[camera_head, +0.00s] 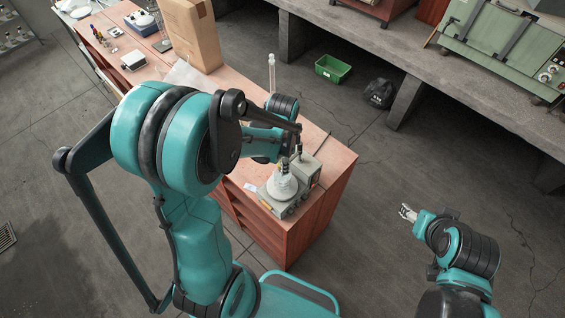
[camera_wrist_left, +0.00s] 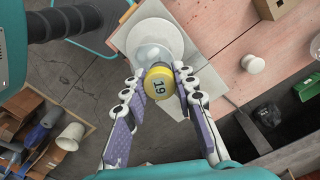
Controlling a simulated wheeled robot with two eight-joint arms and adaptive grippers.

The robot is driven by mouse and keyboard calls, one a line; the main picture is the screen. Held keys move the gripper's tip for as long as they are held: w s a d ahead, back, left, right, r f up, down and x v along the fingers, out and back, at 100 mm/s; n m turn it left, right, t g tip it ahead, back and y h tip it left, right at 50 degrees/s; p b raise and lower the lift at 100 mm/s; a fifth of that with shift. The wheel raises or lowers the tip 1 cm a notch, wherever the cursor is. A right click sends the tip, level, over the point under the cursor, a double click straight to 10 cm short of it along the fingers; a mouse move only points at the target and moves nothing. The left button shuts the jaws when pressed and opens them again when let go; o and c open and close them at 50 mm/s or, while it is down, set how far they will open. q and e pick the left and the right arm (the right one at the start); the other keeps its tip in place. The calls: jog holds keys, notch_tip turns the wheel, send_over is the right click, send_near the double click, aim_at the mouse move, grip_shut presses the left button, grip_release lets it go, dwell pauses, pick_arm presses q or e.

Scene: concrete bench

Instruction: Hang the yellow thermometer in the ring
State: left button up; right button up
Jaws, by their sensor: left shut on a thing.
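The yellow thermometer shows in the left wrist view as a round yellow cap (camera_wrist_left: 160,84) marked 19, seen end-on. My left gripper (camera_wrist_left: 160,90) is shut on it, with a purple finger on each side. A clear glass vessel (camera_wrist_left: 150,55) and a pale round disc (camera_wrist_left: 156,38) show beyond the cap. In the head view, a pale cone-shaped vessel (camera_head: 282,187) stands on a grey device on the bench, and my left arm hides the thermometer. I cannot make out the ring for certain. My right gripper (camera_head: 408,213) is over the floor, apart from the bench.
The reddish bench (camera_head: 334,160) also bears a cardboard box (camera_head: 189,35) towards the back. A grey box (camera_head: 305,170) stands close behind the vessel. A tall clear tube (camera_head: 272,73) rises behind my left arm. A green crate (camera_head: 332,68) lies on the floor.

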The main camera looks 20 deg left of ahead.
pick_arm(q)
jog(key=shift+f+b, duration=0.5)
jog(key=shift+f, duration=0.1)
jog(key=o, duration=0.9)
jog(key=shift+o, duration=0.4)
jog(key=o, duration=0.3)
jog(key=shift+r, duration=0.1)
